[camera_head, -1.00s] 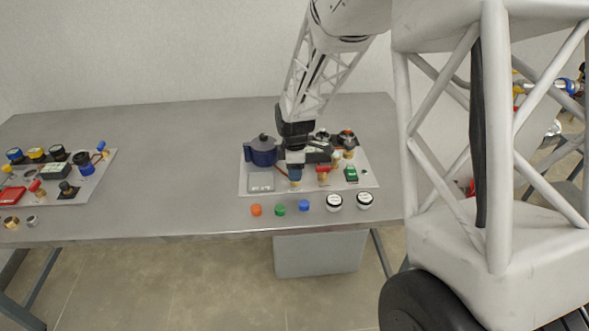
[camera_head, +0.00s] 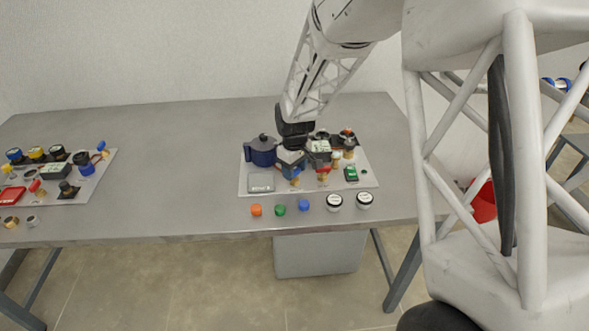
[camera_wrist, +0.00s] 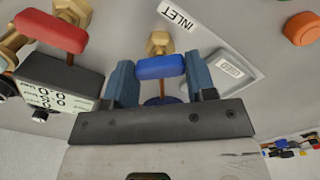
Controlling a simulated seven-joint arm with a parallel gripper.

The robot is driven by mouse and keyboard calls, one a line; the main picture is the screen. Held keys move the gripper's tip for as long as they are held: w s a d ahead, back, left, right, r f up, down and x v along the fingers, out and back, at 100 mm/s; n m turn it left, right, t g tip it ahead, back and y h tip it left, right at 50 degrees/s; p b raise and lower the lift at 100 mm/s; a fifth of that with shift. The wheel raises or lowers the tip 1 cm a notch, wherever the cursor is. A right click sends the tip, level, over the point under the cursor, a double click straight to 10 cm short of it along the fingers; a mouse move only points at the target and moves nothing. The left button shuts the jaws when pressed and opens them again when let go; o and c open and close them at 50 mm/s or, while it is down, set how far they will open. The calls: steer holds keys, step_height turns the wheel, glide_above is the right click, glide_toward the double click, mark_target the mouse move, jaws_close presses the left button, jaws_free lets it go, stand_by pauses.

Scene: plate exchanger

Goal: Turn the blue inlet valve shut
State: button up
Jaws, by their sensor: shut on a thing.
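The blue inlet valve handle (camera_wrist: 160,67) is a short rounded bar on a brass body (camera_wrist: 159,42), beside a label reading INLET (camera_wrist: 181,14). My gripper (camera_wrist: 160,65) has its two blue-grey fingers on either side of the handle, shut on its ends. In the head view my gripper (camera_head: 292,172) is low over the front left part of the right-hand panel (camera_head: 315,189). There it hides most of the valve. The handle lies across the wrist picture, from one finger to the other.
A red valve handle (camera_wrist: 50,30) and a digital meter (camera_wrist: 60,88) are close beside my gripper. A dark blue pot (camera_head: 262,152) stands to its left. Orange (camera_head: 256,210), green (camera_head: 280,210) and blue (camera_head: 304,205) caps line the front. The middle of the table is clear.

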mark_target(295, 171)
steer(key=m, duration=0.4)
steer(key=shift+m, duration=2.3)
steer(key=o, duration=0.9)
steer(key=shift+o, duration=0.2)
steer(key=shift+r, duration=0.1)
steer(key=shift+r, duration=3.85)
